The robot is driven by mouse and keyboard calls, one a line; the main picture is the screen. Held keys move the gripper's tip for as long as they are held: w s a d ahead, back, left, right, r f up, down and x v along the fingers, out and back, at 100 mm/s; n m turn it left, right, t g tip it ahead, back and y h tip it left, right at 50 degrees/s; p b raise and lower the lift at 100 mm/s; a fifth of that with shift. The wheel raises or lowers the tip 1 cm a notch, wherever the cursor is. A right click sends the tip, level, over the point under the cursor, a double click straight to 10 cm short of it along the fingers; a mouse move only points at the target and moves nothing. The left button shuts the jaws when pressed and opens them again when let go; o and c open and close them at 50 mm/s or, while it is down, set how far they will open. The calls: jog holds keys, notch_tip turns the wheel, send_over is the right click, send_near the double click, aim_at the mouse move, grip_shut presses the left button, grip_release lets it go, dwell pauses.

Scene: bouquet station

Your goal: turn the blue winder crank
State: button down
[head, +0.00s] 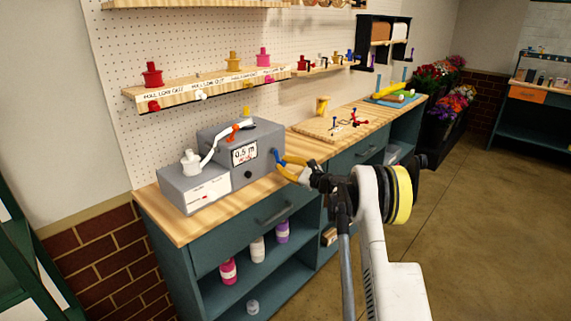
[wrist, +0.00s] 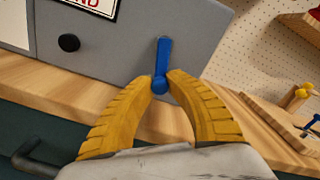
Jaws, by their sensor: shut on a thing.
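The blue winder crank (wrist: 163,62) sits on the front face of the grey winder box (head: 255,143), near its right end. In the wrist view its arm points up and its round knob is at the lower end. My gripper (wrist: 160,84) has yellow fingers shut on the knob from both sides. In the head view the gripper (head: 281,166) reaches the box's right side, and the blue crank (head: 277,155) shows just beside the fingertips. The contact is partly hidden by the fingers.
A black knob (wrist: 69,43) is left of the crank. The box stands on a wooden counter (head: 165,215) with a drawer handle (head: 275,208) below. A wooden board with small pegs (head: 335,128) lies to the right. A pegboard wall (head: 115,60) rises behind.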

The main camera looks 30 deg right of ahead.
jog(key=m, duration=0.1)
jog(key=a+m, duration=0.1)
jog(key=m, duration=0.1)
jog(key=a+m, duration=0.1)
jog(key=shift+s, duration=0.25)
jog(key=shift+s+a+r+m, duration=0.15)
jog(key=shift+a+m, duration=0.1)
jog(key=shift+m, duration=0.6)
jog(key=shift+a+r+m, duration=0.1)
jog(key=shift+a+m, duration=0.1)
jog(key=shift+m, duration=0.65)
jog(key=c, duration=1.3)
grip_release()
jog(key=shift+r, duration=0.1)
jog(key=shift+s, duration=0.15)
